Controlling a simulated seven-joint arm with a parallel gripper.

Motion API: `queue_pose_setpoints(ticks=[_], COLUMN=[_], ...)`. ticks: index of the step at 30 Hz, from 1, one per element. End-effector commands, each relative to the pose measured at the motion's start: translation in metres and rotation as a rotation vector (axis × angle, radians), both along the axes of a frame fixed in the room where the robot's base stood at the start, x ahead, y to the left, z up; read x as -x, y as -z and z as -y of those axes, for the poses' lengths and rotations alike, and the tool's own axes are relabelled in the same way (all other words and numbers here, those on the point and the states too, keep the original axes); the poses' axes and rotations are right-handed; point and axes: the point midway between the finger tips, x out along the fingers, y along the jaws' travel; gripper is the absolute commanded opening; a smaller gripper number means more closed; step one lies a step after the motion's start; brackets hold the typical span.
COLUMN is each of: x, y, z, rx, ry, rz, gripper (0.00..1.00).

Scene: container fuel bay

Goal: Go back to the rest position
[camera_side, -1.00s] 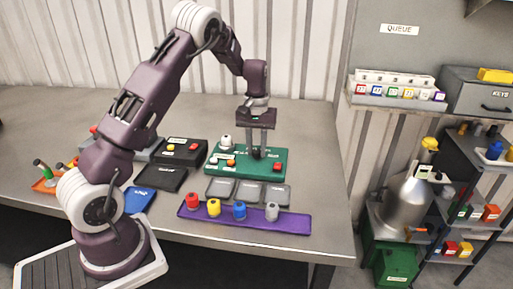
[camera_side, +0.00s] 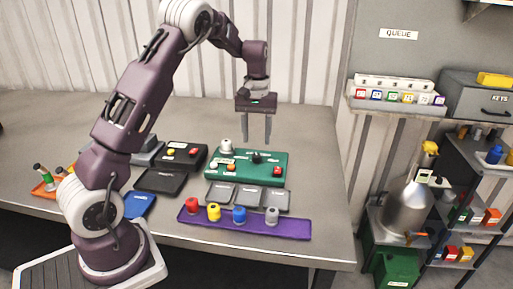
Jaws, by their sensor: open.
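My gripper (camera_side: 256,138) is open and empty. It hangs pointing down above the green control box (camera_side: 212,166), with its fingertips near the box's back edge in the picture. The green box carries a black knob or lever (camera_side: 257,158), a red button (camera_side: 277,171), an orange button (camera_side: 232,167) and a pale knob (camera_side: 226,146). My gripper looks clear of all of these.
A purple tray (camera_side: 296,228) holds red, yellow, blue and grey pieces in front. Grey pads (camera_side: 248,196) lie between tray and box. A black box (camera_side: 180,154) and a blue pad (camera_side: 139,205) sit left. Shelves (camera_side: 405,105) stand right.

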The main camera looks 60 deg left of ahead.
Motion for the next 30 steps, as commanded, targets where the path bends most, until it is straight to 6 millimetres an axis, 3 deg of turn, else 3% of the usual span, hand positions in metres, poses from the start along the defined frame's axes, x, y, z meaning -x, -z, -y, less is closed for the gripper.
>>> queue_pose_setpoints(ticks=[3, 11, 14, 16, 19, 22, 24, 27, 30], x=[0.000, 0.001, 0.007, 0.024, 0.071, 0.132, 0.178, 0.233, 0.270], y=[-0.010, -0.011, -0.033, -0.068, -0.120, -0.153, -0.161, -0.157, -0.144], z=[0.000, 0.001, 0.016, 0.043, 0.096, 0.143, 0.169, 0.192, 0.201], rx=[0.000, 0.001, 0.008, 0.015, 0.019, -0.005, -0.038, -0.099, -0.154], ry=[0.000, 0.001, 0.029, 0.088, 0.223, 0.379, 0.492, 0.627, 0.716], rz=[0.000, -0.001, 0.032, 0.086, 0.182, 0.273, 0.331, 0.398, 0.439], gripper=[0.48, 0.48, 0.48, 0.48, 0.48, 0.48, 0.48, 0.48, 0.48])
